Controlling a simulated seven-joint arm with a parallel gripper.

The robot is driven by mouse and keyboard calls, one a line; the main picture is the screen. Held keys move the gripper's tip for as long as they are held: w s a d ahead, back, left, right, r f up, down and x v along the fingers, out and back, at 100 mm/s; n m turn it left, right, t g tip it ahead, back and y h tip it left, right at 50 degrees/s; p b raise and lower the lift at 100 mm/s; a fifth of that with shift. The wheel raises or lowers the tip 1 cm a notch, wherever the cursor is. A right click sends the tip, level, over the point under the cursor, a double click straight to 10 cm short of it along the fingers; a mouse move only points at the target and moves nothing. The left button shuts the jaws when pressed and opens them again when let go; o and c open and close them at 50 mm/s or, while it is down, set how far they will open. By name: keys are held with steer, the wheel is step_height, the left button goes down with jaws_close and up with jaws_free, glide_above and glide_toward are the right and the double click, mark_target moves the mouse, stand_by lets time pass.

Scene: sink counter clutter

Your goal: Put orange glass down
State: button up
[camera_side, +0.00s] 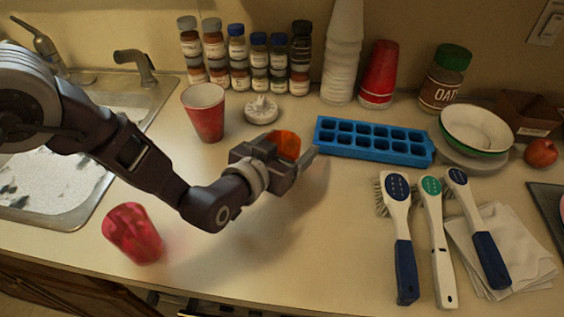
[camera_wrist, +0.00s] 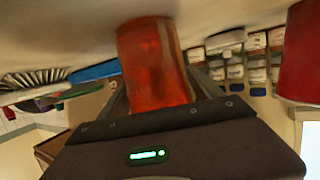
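The orange glass (camera_side: 286,144) is a translucent orange-red tumbler, mostly hidden behind my gripper in the side view. In the wrist view the orange glass (camera_wrist: 153,65) fills the space between the fingers, just beyond the palm. My gripper (camera_side: 300,163) is shut on it over the middle of the counter (camera_side: 290,230), left of the blue ice tray. I cannot tell whether the glass's base touches the counter.
A red cup (camera_side: 205,118) and a white juicer-like item (camera_side: 261,109) stand behind my gripper. A pink-red glass (camera_side: 133,236) is at front left. A blue ice tray (camera_side: 374,142) lies to the right, brushes (camera_side: 399,225) further right. The front middle counter is clear.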

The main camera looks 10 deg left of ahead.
steer(key=c, duration=1.4)
step_height(320, 180, up, 10)
steer(key=w+a+r, duration=0.5)
steer(key=w+a, duration=0.6)
steer(key=a, duration=0.1)
steer(key=w+a+m+g+h, duration=0.1)
steer(key=w+a+m+h, duration=0.15)
steer(key=a, duration=1.35)
steer(key=s+a+f+m+g+h, duration=0.5)
steer(key=s+a+f+m+g, duration=0.1)
steer(key=s+a+f, duration=1.3)
steer(key=shift+m+g, duration=0.25)
steer(key=shift+g, duration=0.05)
steer(key=f, duration=0.7)
steer(key=a+f, duration=0.1)
steer(key=f, duration=0.3)
steer(key=shift+f, duration=0.15)
